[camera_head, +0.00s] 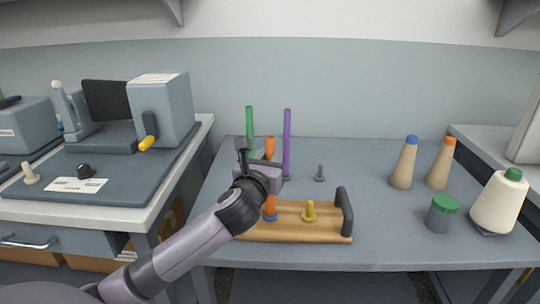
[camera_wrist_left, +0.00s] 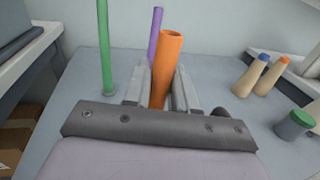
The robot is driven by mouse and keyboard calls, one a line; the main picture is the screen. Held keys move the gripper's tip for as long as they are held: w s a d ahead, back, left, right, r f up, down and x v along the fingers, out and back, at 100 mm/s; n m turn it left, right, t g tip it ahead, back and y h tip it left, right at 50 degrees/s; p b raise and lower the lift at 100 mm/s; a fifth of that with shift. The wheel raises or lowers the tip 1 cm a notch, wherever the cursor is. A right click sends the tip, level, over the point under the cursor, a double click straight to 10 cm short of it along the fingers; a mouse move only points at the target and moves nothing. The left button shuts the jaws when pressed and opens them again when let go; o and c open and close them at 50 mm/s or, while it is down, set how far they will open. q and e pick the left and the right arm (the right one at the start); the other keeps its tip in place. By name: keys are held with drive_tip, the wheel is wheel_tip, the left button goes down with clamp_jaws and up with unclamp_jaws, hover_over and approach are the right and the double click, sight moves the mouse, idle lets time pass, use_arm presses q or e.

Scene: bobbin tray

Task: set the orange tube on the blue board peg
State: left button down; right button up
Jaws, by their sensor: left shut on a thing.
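The orange tube (camera_head: 270,148) stands upright in my left gripper (camera_head: 262,166), which is shut on it. In the left wrist view the tube (camera_wrist_left: 169,65) rises between the two fingers (camera_wrist_left: 160,92). Its lower end in the head view is right at the blue peg (camera_head: 270,218) on the wooden board (camera_head: 290,230). Only a little blue shows below the tube; I cannot tell whether the tube rests fully down on it. My forearm covers the left part of the board. My right gripper is not in view.
A yellow peg (camera_head: 310,211) and a dark handle (camera_head: 346,211) stand on the board. Behind are a green tube (camera_head: 249,125), a purple tube (camera_head: 287,140) and a grey peg (camera_head: 320,173). Cones (camera_head: 404,165) and a green-lidded jar (camera_head: 441,215) stand to the right.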

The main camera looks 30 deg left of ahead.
use_arm(q)
drive_tip(key=shift+f, duration=0.15)
drive_tip(key=c, duration=0.8)
unclamp_jaws()
drive_tip(key=v, duration=0.7)
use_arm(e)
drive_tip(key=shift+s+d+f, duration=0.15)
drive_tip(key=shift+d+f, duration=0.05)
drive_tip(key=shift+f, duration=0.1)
